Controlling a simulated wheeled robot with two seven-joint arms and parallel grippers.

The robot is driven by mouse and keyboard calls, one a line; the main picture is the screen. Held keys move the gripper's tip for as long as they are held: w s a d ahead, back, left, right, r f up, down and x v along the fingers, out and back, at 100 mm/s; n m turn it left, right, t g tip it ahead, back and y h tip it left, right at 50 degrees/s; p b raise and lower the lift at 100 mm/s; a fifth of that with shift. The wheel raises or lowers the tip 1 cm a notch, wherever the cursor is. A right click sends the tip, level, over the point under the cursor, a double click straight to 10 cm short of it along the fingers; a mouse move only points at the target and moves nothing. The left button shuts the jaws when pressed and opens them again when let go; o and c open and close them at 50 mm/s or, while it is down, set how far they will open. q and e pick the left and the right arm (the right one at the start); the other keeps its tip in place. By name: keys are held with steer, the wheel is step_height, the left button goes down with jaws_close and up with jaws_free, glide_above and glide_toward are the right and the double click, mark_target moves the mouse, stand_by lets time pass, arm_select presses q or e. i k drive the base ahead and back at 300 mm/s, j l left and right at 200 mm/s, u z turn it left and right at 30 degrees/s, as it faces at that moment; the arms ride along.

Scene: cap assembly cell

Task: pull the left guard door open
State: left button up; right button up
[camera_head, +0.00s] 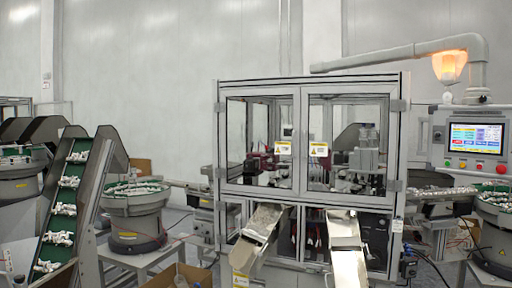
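The left guard door (257,91) is a clear panel in a grey metal frame on the front of the machine enclosure, in the middle of the head view. It looks closed, its frame in line with the enclosure front. Dark red and grey machine parts show through the panels. Neither of my grippers is in view.
Two metal chutes (347,258) slope out from under the doors. A bowl feeder (135,205) and inclined conveyor (64,210) stand at left. A control panel (475,138) is at right. An open cardboard box (180,276) sits at the bottom.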

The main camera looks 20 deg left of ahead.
mark_target(282, 148)
steer(key=i, duration=1.4)
steer(key=j+u, duration=0.05)
